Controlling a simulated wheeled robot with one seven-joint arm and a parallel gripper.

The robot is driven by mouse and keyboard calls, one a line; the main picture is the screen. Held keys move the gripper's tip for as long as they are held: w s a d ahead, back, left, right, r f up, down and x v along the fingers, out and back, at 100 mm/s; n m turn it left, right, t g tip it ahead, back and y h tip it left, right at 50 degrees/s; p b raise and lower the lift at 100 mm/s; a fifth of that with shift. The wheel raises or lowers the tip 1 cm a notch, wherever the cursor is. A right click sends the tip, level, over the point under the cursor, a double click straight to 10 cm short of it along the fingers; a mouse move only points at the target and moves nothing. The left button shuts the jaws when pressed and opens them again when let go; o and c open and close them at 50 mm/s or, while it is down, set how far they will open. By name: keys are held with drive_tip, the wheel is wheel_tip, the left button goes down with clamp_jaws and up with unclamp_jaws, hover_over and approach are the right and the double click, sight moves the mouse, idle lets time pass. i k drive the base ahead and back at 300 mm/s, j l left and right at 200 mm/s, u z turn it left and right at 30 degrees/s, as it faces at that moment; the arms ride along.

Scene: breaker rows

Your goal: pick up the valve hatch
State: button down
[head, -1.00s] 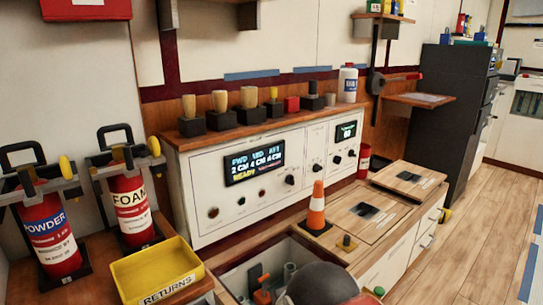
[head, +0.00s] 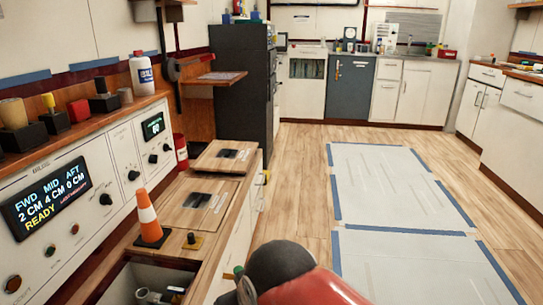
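Two wooden panels with dark rectangles on them lie on the low counter at left of centre. The farther panel (head: 212,163) looks like a loose board resting on the counter top. The nearer panel (head: 180,217) lies behind an orange and white cone. I cannot tell which one is the valve hatch. An open compartment (head: 128,283) with pipe fittings shows at the counter's near end. Part of my red and black arm fills the bottom centre. My gripper is not in view.
A white control panel (head: 95,190) rises on the left, a dark cabinet (head: 240,85) beyond. Wood floor on the right is open, with taped pale sheets (head: 385,185).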

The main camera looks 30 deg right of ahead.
sight(225, 158)
drive_tip(key=z, duration=0.5)
drive_tip(key=i+l+z, duration=0.2)
drive_tip(key=l, duration=0.2)
drive_tip(key=l+z, duration=0.2)
drive_tip(key=l, duration=0.2)
drive_tip(key=i+l, duration=0.25)
drive_tip(key=i, duration=0.15)
drive_tip(key=i+l+z, duration=0.1)
drive_tip(key=i, duration=0.25)
drive_tip(key=i+l, duration=0.3)
drive_tip(key=i+l+z, duration=0.1)
drive_tip(key=i, duration=0.4)
drive_tip(key=i+u, duration=0.3)
drive_tip(key=u, duration=0.15)
drive_tip(key=i+u, duration=0.3)
drive_tip(key=u, duration=0.15)
drive_tip(key=i+l+u, duration=0.15)
drive_tip(key=u, duration=0.35)
drive_tip(key=i+j+u, duration=0.15)
drive_tip(key=i+u, duration=0.5)
drive_tip(key=i, duration=0.2)
